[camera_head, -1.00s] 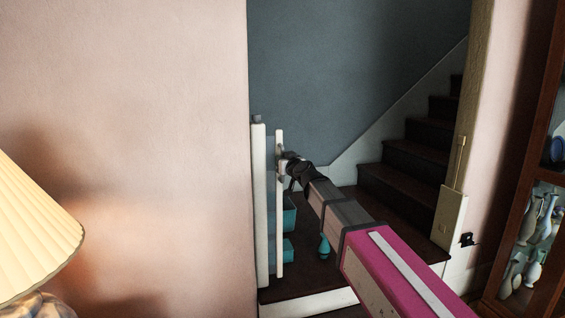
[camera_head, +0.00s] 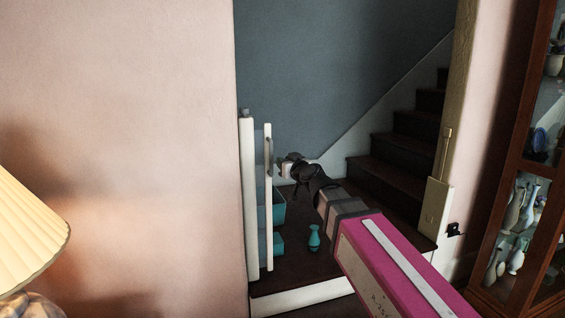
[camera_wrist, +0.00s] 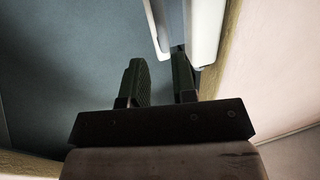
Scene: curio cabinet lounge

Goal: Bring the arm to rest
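My arm reaches in from the lower right of the head view, with a magenta link and a dark wrist. My gripper (camera_head: 284,169) is just right of the edge of a white upright panel (camera_head: 267,200), which has a small handle near its top.
A teal vase (camera_head: 314,238) stands on the dark floor below my arm. Teal bins (camera_head: 278,212) sit behind the white panel. Stairs (camera_head: 390,160) rise behind. A glass cabinet (camera_head: 508,220) with vases is at right, a lamp (camera_head: 30,235) at left.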

